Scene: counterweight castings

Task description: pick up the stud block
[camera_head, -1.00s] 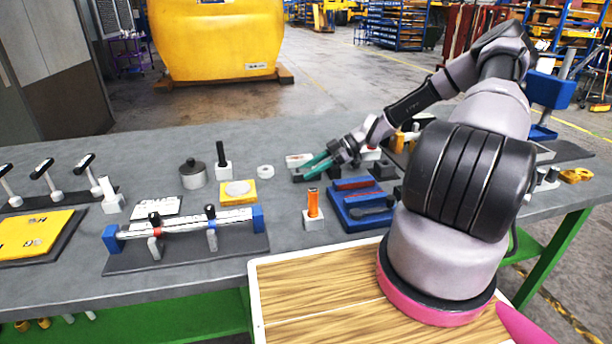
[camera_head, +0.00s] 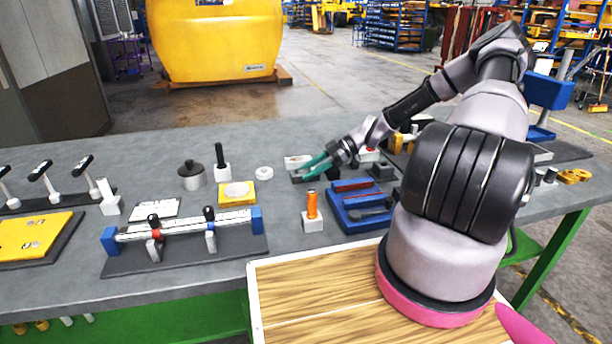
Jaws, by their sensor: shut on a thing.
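My gripper (camera_head: 313,167), with teal fingers, reaches in from the right, low over the back middle of the table. It is shut on a small block, which I take to be the stud block; the fingers hide most of it. A pale block (camera_head: 293,160) with a dark lower part shows at the left of the fingertips. I cannot tell whether it is the held piece or one beside it, nor whether the held block is clear of the table.
A blue tray (camera_head: 345,219) with red and dark bars lies in front of my gripper. A white block with an orange post (camera_head: 312,207) stands left of it. A yellow plate (camera_head: 224,198), a black-posted block (camera_head: 221,160) and a clamp fixture (camera_head: 130,268) are further left.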

